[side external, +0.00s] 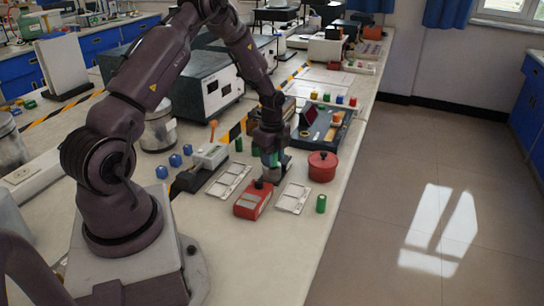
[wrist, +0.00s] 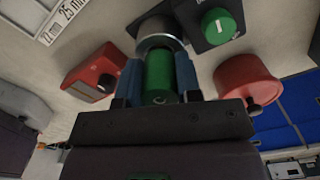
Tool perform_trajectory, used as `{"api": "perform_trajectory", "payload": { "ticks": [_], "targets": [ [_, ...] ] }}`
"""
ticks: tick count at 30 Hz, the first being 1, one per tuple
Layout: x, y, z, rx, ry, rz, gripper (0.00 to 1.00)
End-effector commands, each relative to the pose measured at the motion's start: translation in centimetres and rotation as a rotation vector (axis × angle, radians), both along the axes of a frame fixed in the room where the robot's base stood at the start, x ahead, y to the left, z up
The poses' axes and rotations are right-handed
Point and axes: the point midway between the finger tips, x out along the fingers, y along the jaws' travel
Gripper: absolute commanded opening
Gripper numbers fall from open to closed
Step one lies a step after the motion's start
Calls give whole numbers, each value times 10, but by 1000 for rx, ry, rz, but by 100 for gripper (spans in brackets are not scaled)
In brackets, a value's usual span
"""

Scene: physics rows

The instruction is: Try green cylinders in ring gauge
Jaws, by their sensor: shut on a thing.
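My gripper (wrist: 158,85) is shut on a green cylinder (wrist: 158,72), held between its two blue fingers. A grey metal ring (wrist: 160,34), apparently the ring gauge, is at the cylinder's far end; I cannot tell whether the cylinder is inside it. In the side view my gripper (side external: 270,155) is low over the bench, and its fingers partly hide the ring. Another green cylinder (wrist: 218,27), with a white mark on its end, is on a dark base beside the ring. Other green cylinders stand on the bench, one left of my gripper (side external: 239,144) and one near the front edge (side external: 321,204).
A red box with a black knob (side external: 253,200) and a lidded red pot (side external: 322,166) stand close to my gripper. Two white frames (side external: 230,180) (side external: 293,197) lie flat; a label strip (wrist: 62,20) reads 22 mm and 25 mm. Several blue pieces (side external: 175,160) are at left. The near bench is clear.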

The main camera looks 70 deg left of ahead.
Motion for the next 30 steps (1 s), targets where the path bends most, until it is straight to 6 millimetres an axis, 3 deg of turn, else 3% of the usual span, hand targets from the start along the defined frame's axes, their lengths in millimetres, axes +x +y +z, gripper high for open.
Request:
{"api": "perform_trajectory", "payload": {
  "ticks": [23,24,27,30],
  "targets": [
    [0,0,-7,0,0,0,7],
    [0,0,-7,0,-1,0,41],
    [0,0,-7,0,-1,0,62],
    [0,0,-7,0,0,0,62]
  ]
}}
